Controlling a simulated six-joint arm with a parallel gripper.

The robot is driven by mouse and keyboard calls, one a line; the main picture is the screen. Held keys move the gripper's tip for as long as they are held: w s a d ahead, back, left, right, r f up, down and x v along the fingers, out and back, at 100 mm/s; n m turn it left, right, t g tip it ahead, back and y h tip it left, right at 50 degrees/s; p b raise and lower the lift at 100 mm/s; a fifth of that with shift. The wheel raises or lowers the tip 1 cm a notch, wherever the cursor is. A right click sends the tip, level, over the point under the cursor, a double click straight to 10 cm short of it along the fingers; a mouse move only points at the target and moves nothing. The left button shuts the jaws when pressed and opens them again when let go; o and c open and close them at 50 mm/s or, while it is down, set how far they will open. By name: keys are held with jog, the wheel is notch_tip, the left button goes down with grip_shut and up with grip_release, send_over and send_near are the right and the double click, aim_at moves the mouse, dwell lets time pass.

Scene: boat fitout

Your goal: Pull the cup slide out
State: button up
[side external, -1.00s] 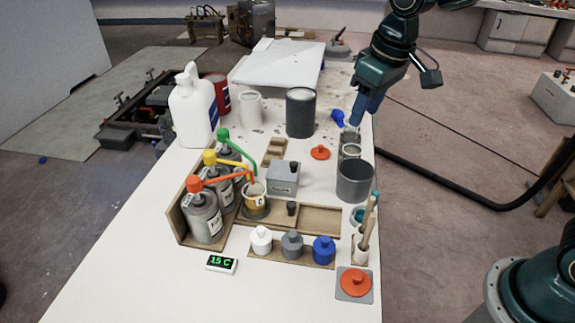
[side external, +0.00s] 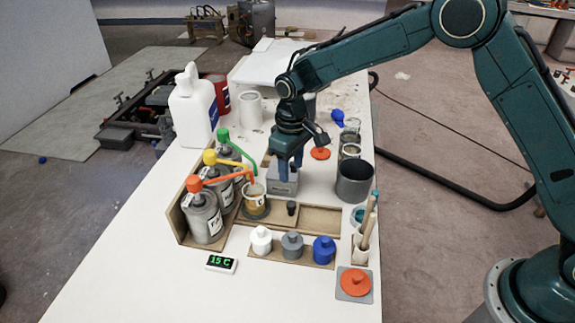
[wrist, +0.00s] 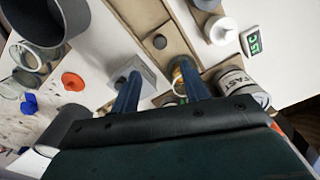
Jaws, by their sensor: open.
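The cup slide (side external: 283,217) is a wooden piece lying in a wooden track, with a small dark knob (side external: 291,208) near its right end. The knob also shows in the wrist view (wrist: 160,41), just beyond my fingertips. A cup with amber contents (side external: 254,201) stands at the slide's left end, under the pump spouts; in the wrist view my right finger partly hides it. My gripper (side external: 290,172) points down over the grey box, behind the knob.
Three pump bottles (side external: 206,215) stand left of the cup. The grey box (side external: 281,184) is close behind the knob. White, grey and blue capped bottles (side external: 292,245) stand in front. The track's right part (side external: 320,219) is empty. A dark grey can (side external: 354,182) stands to the right.

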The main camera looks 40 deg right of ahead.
aim_at(290, 203)
jog(key=shift+f, duration=0.25)
notch_tip(290, 203, down, 14)
jog(key=shift+r, duration=0.2)
dwell(0.6)
grip_shut()
